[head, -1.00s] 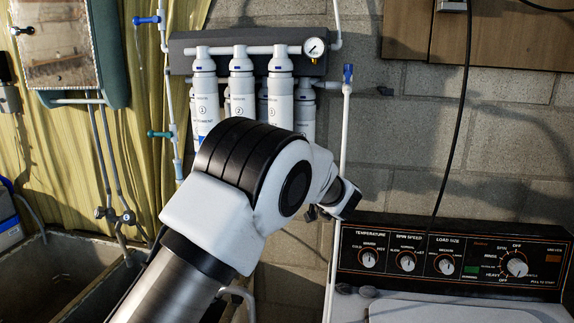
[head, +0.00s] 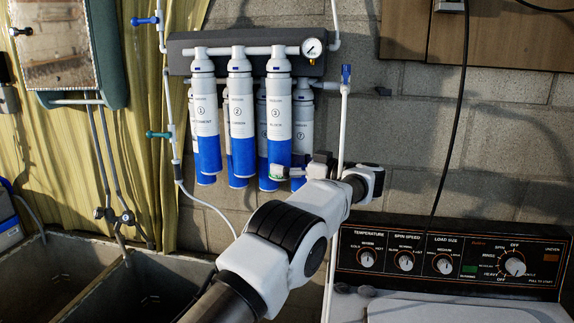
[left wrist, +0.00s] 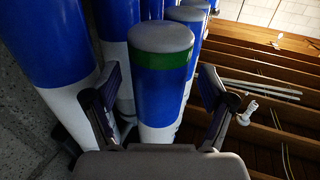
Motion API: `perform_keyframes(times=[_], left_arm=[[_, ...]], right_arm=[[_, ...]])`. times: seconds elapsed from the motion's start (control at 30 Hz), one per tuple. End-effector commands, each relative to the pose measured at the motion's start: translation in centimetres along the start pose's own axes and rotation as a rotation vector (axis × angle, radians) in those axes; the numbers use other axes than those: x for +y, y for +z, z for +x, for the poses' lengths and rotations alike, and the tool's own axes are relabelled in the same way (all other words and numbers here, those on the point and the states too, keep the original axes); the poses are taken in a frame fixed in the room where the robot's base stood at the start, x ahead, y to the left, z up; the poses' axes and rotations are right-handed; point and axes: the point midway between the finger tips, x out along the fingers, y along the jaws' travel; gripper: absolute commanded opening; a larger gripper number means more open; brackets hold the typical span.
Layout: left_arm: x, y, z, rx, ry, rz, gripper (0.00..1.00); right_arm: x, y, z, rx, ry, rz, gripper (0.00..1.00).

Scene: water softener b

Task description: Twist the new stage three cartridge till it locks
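The stage three cartridge (head: 276,118) hangs upright under the manifold (head: 350,62). It is white above and blue below, with a "3" on its label. My left gripper (head: 282,172) is at its lower end and hides part of the bottom. The left wrist view shows a blue cartridge (left wrist: 162,92) with a green band and grey end cap, apparently this one, between the fingers of the left gripper (left wrist: 160,80). The fingers stand apart with a visible gap on each side of it. My right gripper is not in view.
Cartridges one (head: 205,130) and two (head: 240,125) hang close on the left, with more behind. A pressure gauge (head: 312,48) is at the manifold's right. A white pipe (head: 343,120) runs down to the right. A washer panel (head: 450,255) stands lower right, a sink (head: 50,270) lower left.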

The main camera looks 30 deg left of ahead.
Motion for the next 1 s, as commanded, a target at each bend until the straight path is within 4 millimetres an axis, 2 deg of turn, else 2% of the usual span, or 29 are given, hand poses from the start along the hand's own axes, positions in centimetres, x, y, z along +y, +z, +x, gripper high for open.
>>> perform_keyframes(times=[0.17,0.3,0.5,0.73,0.93,0.97,1.0], left_arm=[[0.0,0.0,0.0,0.0,0.004,0.001,0.83],[-0.6,-0.2,0.1,0.001,0.18,0.004,0.83],[-0.3,0.1,0.1,-0.001,0.18,-0.001,0.83],[0.2,0.2,0.4,-0.001,0.179,0.001,0.83],[0.2,0.5,0.4,0.0,0.178,0.001,0.83],[0.2,0.5,0.4,0.0,0.178,0.001,0.79],[0.2,0.6,0.4,0.0,0.178,0.001,0.65]], right_arm=[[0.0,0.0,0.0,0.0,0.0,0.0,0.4],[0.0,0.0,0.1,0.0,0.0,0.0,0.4],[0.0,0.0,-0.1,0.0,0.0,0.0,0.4],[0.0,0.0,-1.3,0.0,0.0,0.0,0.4],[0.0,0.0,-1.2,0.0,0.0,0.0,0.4],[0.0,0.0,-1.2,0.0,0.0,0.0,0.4],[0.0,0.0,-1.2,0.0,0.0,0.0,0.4]])
